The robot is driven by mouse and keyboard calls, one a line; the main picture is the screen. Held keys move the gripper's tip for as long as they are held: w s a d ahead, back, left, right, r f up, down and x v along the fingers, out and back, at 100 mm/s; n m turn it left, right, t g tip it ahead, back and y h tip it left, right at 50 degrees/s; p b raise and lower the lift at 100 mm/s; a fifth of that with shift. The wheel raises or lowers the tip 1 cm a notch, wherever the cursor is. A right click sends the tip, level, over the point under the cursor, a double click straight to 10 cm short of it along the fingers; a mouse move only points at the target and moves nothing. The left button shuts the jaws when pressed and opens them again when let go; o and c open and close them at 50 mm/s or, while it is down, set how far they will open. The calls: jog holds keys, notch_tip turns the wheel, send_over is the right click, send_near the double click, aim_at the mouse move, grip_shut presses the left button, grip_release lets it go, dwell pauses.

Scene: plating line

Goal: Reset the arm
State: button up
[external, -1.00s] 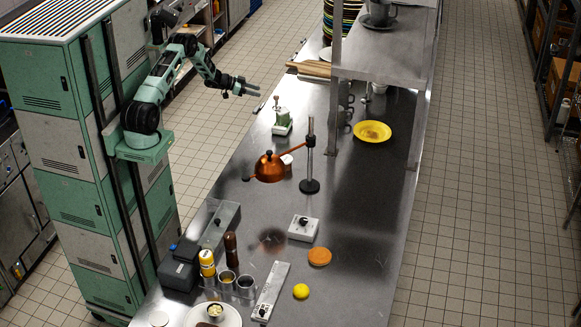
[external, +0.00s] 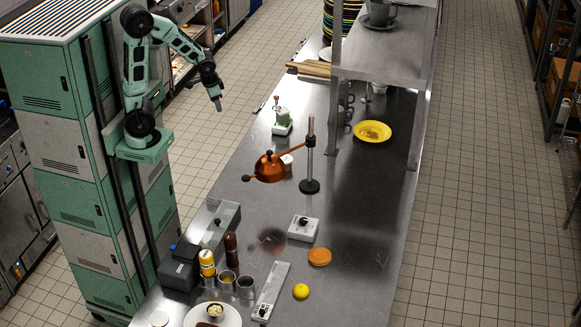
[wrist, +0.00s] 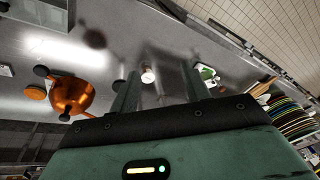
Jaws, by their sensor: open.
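My gripper (external: 217,101) hangs from my raised arm, pointing down, in the external view. It is left of the steel counter (external: 345,215), over the aisle, and touches nothing. In the wrist view my two gripper fingers (wrist: 146,92) stand apart with nothing held between them. My arm is folded up close to my column, with its elbow high.
An orange disc (external: 319,256) and a lemon (external: 301,291) lie nearer. The aisle floor is clear.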

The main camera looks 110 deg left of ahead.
jog(key=s+d+h, duration=0.2)
jog(key=d, duration=0.5)
jog(key=shift+s+d+g, duration=0.3)
jog(key=shift+s+d, duration=0.05)
jog(key=shift+s, duration=0.05)
jog(key=shift+f, duration=0.1)
notch_tip(320, 180, down, 14)
jog(key=b, duration=1.4)
jog(key=shift+c, duration=0.6)
